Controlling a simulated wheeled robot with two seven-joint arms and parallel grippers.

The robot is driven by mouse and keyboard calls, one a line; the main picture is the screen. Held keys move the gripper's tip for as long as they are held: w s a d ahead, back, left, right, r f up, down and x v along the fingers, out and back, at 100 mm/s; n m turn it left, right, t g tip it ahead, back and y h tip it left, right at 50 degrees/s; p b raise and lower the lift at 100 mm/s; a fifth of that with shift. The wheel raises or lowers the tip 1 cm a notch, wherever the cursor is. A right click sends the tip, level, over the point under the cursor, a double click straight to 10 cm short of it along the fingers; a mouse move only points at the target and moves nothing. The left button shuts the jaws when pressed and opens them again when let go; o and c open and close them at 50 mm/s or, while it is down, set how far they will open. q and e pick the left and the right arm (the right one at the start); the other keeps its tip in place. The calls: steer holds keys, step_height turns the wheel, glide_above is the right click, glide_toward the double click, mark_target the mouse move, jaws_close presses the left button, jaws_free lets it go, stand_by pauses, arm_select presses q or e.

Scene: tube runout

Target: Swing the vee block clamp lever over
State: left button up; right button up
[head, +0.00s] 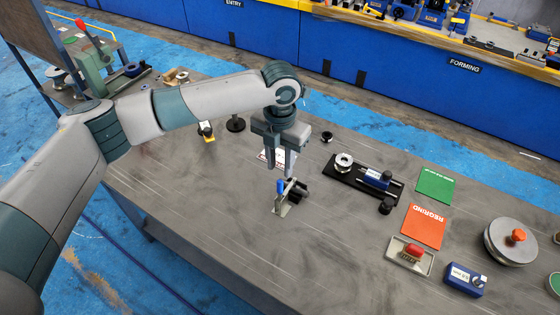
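A small clamp fixture (284,207), which I take to be the vee block clamp, stands on the grey bench in the middle of the head view. It has a pale metal bracket and dark parts at its right. A short blue lever handle (280,186) stands up at its top left. My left gripper (280,171) points down just above the fixture, its two fingers apart. The fingertips are close to the blue handle; I cannot tell if they touch it. Nothing shows held between them. My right gripper is not in view.
Right of the clamp lies a black fixture (352,181) with a metal roller and blue block. Farther right are a green card (435,185), an orange card (424,226), a red-handled stamp (412,251), a blue box (465,279) and a round plate (511,243). The bench front is clear.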

mark_target(280, 180)
arm_select(q)
step_height(280, 180, down, 6)
steer(key=b, duration=0.5)
steer(key=shift+f, duration=0.25)
steer(key=shift+w+r, duration=0.1)
steer(key=shift+r, duration=0.05)
steer(key=shift+p, duration=0.35)
jaws_close()
